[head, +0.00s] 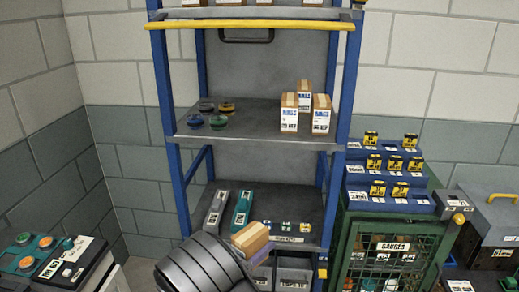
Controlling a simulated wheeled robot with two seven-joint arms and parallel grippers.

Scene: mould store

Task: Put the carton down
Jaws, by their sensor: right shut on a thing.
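A small brown carton (249,238) with a pale tape strip shows at the lower middle, tilted in the picture, in front of the rack's lower shelf (285,212). My right gripper (257,253) is shut on it; my dark, ribbed arm hides most of the gripper and the carton's lower left. I cannot tell whether the carton touches the shelf. My left gripper is not in view. Several similar brown and white cartons (305,109) stand on the middle shelf (250,125), at its right.
The blue rack (171,165) has posts at both sides. The lower shelf bears grey and teal long boxes (241,209) and small labelled pieces (285,228). Coloured discs (218,122) lie on the middle shelf's left, with bare room before the cartons. A green mesh cabinet (340,240) stands right.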

